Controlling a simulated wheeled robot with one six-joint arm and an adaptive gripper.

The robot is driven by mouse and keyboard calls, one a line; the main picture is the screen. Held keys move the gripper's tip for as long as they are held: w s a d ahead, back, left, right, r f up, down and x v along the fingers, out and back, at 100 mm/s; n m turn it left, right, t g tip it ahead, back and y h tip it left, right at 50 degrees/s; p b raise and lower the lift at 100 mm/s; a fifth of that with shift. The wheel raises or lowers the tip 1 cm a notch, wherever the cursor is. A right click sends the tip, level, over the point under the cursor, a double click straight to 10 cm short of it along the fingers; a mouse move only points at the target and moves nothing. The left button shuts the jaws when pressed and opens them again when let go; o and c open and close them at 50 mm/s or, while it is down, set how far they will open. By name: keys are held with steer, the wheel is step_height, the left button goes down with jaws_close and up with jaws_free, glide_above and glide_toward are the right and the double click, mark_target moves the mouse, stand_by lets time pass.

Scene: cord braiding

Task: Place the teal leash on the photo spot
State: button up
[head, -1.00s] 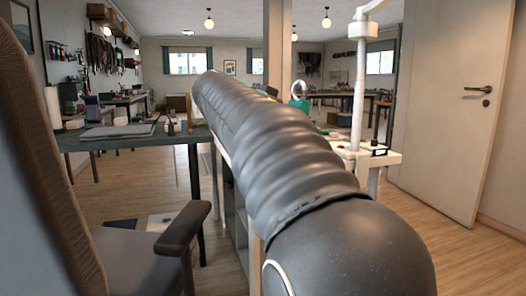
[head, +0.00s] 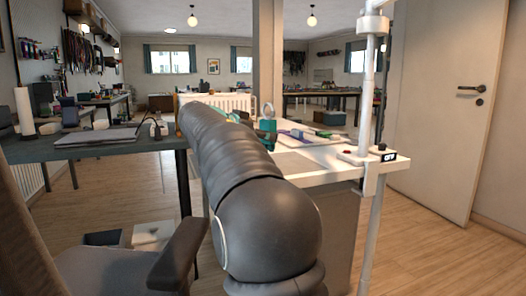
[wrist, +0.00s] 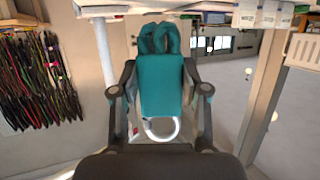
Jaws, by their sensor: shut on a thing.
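My gripper (wrist: 160,88) is shut on the teal leash, with one finger on each side of it. In the wrist view the teal leash (wrist: 160,75) is a folded bundle with loops at the top and a pale ring at the bottom. In the head view my arm hides most of my gripper; a teal piece with a ring (head: 268,125) shows just past the arm, above the white table (head: 330,155), and looks like the held leash. A greyish square patch (head: 290,164) lies on the tabletop; I cannot tell whether it is the photo spot.
A white post (head: 368,90) stands at the white table's right end beside a small dark display (head: 388,157). Green and purple items (head: 310,136) lie towards the table's back. A dark table (head: 80,147) and a chair (head: 130,265) are on the left. Floor at right is clear.

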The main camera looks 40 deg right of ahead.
steer(key=shift+w+d+f, duration=0.3)
steer(key=shift+w+f, duration=0.05)
steer(key=shift+w, duration=0.25)
steer(key=shift+f+b, duration=0.35)
steer(key=shift+f, duration=1.65)
steer(key=shift+f, duration=0.2)
steer(key=o, duration=1.1)
steer(key=shift+r, duration=0.25)
steer(key=v, duration=1.2)
